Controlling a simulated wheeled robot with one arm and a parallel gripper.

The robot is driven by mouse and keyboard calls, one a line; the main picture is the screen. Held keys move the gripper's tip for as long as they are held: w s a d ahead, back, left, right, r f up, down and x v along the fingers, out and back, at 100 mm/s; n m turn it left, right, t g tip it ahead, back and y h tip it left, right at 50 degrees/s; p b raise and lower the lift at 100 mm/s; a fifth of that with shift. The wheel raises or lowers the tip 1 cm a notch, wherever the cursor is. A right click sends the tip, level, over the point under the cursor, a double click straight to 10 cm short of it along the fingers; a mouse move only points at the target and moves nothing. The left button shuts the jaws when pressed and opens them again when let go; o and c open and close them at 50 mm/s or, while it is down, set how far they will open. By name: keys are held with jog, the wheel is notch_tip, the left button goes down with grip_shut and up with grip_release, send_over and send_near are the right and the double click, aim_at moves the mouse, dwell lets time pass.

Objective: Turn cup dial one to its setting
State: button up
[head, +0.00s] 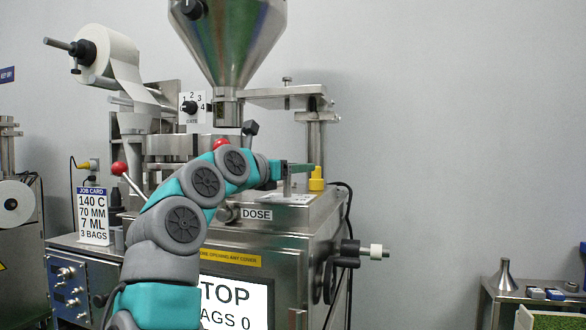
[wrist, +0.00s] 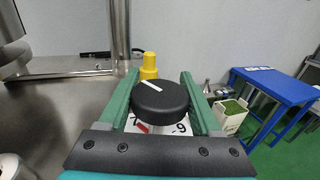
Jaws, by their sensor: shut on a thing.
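The cup dial (wrist: 160,97) is a round black knob with a white pointer line on top, seen in the wrist view. The pointer slants toward the upper left. My gripper (wrist: 160,86) has its two green fingers on either side of the knob and is shut on it. Under the knob is a white scale plate (wrist: 181,128) with a red mark and parts of figures, one looking like a 9; the knob and gripper hide the rest. In the head view my gripper (head: 298,167) is over the machine's top right, and the knob is hard to make out.
A yellow cap (wrist: 149,63) stands just beyond the knob; it also shows in the head view (head: 316,180). A steel post (head: 316,140) rises close behind. A job card (head: 94,216) reads 140 C, 70 MM, 7 ML, 3 BAGS. A blue table (wrist: 270,90) stands right.

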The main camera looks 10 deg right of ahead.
jog(key=shift+s+r+m+g+h, duration=0.1)
jog(key=shift+r+m+g+h, duration=0.05)
jog(key=shift+m+g+h, duration=0.5)
jog(key=o, duration=1.4)
jog(key=shift+c, duration=0.2)
jog(key=shift+d+r+g, duration=0.15)
jog(key=shift+r+g, duration=0.1)
jog(key=shift+r, duration=1.4)
jog(key=shift+s+a+b, duration=0.15)
jog(key=shift+s+b, duration=0.2)
jog(key=shift+s, duration=0.5)
jog(key=shift+s+a+b, duration=0.1)
jog(key=shift+s+b, duration=0.25)
jog(key=shift+s, duration=0.45)
jog(key=s+r+b, duration=0.1)
jog(key=s, duration=1.1)
jog(key=shift+s+a+r+b, duration=0.15)
jog(key=shift+s+r+b, duration=0.1)
jog(key=shift+s+b, duration=0.15)
